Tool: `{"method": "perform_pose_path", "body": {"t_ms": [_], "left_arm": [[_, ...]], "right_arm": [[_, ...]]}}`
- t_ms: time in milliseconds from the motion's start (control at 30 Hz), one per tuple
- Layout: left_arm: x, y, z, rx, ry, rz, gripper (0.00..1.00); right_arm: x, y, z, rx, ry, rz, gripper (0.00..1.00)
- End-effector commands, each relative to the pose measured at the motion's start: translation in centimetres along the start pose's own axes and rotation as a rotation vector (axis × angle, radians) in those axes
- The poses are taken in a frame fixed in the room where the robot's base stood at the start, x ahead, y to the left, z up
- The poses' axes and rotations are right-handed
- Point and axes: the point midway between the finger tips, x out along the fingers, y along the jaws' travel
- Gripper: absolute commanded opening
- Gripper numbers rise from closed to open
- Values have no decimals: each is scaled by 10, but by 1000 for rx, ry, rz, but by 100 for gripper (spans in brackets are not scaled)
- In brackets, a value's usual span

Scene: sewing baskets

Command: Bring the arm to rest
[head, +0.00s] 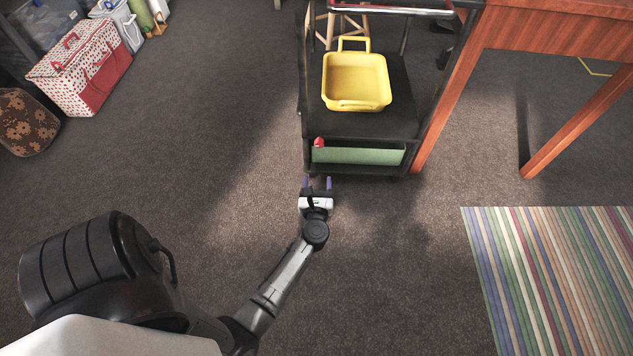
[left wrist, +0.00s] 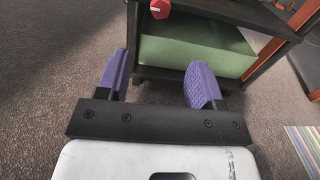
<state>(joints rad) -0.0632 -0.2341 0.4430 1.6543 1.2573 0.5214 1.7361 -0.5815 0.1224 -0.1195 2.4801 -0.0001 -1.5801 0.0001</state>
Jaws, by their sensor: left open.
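My left arm reaches forward over the carpet in the head view. Its gripper (head: 317,184) is in front of the lower shelf of a black cart (head: 416,120). In the left wrist view the two purple fingers of the left gripper (left wrist: 162,85) stand wide apart with nothing between them. A green box (head: 358,155) sits on the cart's lower shelf, just beyond the fingers; it also shows in the left wrist view (left wrist: 195,48). A small red object (head: 319,142) is at the green box's left end. My right gripper is not in view.
A wooden table (head: 560,30) is at the right, with a striped rug (head: 555,270) in front. A red and white patterned box (head: 85,70) and a brown floral cushion (head: 25,122) are at the far left. The carpet between is clear.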

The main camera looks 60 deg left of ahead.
Motion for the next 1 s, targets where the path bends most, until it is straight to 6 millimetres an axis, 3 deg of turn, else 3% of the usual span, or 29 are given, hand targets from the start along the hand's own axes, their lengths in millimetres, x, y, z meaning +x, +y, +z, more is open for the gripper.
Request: {"method": "perform_pose_path", "body": {"t_ms": [533, 667, 767, 1000], "left_arm": [[0, 0, 0, 3, 0, 0, 61], [0, 0, 0, 73, 0, 0, 61], [0, -11, -2, 225, 3, -70, 61], [-23, -86, -1, 907, -196, -560, 61]], "right_arm": [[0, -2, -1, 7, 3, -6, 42], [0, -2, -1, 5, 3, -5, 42], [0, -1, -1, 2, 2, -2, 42], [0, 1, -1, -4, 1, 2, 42]]}}
